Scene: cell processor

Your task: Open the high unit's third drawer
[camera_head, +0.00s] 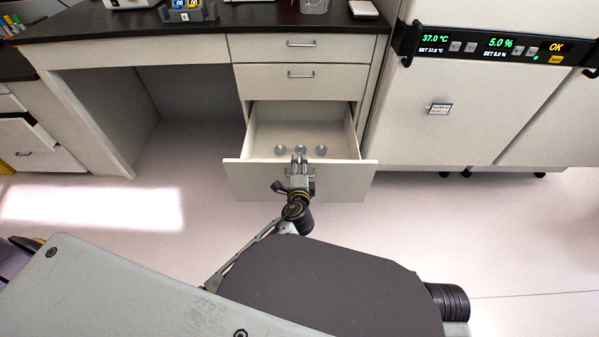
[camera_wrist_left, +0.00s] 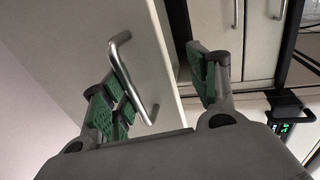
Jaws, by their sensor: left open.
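The high unit's third drawer (camera_head: 240,173) is pulled well out below two shut drawers, with its inside showing. My left gripper (camera_head: 299,165) is at the middle of its front panel, by its handle. In the left wrist view the bar handle (camera_wrist_left: 128,75) on the pale drawer front (camera_wrist_left: 80,35) lies between my green-padded left gripper (camera_wrist_left: 160,88) fingers, nearer the left finger. The fingers are apart. I cannot tell whether one touches the handle. My right gripper is in neither view.
Several round, clear items, three showing (camera_head: 300,150), are in the drawer. The two upper drawers (camera_head: 300,78) are shut. A white incubator (camera_head: 480,100) with a lit panel stands at right. An open knee space (camera_head: 190,110) is at left. The floor (camera_head: 180,215) in front is clear.

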